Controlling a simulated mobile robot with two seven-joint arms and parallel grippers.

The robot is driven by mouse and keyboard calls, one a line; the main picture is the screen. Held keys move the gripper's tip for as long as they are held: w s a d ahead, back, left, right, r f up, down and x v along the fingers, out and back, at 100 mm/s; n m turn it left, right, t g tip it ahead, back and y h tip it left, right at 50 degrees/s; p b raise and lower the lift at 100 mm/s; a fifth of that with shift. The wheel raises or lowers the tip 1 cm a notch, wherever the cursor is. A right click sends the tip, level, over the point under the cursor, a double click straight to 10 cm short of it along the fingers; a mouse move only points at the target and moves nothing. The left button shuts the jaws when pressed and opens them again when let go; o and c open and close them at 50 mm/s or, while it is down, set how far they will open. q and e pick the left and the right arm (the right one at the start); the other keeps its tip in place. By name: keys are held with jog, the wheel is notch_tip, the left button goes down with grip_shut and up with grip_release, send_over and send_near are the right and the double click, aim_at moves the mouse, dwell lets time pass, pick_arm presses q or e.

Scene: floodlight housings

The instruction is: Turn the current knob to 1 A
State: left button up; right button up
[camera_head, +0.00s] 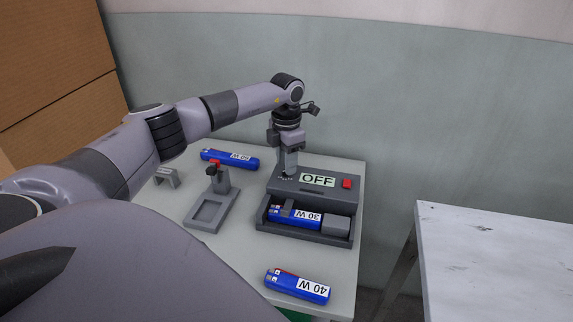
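The grey tester unit (333,190) stands on the table. Its display reads OFF (318,180), and a red button (347,184) sits right of the display. My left gripper (287,175) points straight down over the left part of the unit's panel, where the current knob appears to be. The fingers hide the knob, and I cannot tell whether they touch or grip it. Small markings show beside the fingertips, too small to read. A blue module marked 30 W (296,217) lies in the unit's front tray. My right gripper is not in view.
A blue 60 W module (230,159) lies at the back left and a 40 W module (297,287) at the front. A grey fixture with a red-tipped clamp (211,212) and a small grey bracket (166,178) stand left. A second table (490,260) stands right, across a gap.

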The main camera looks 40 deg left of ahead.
pick_arm(q)
notch_tip(320, 180, up, 6)
jog(key=shift+f, duration=0.1)
jog(key=shift+s, duration=0.1)
dwell(0.6)
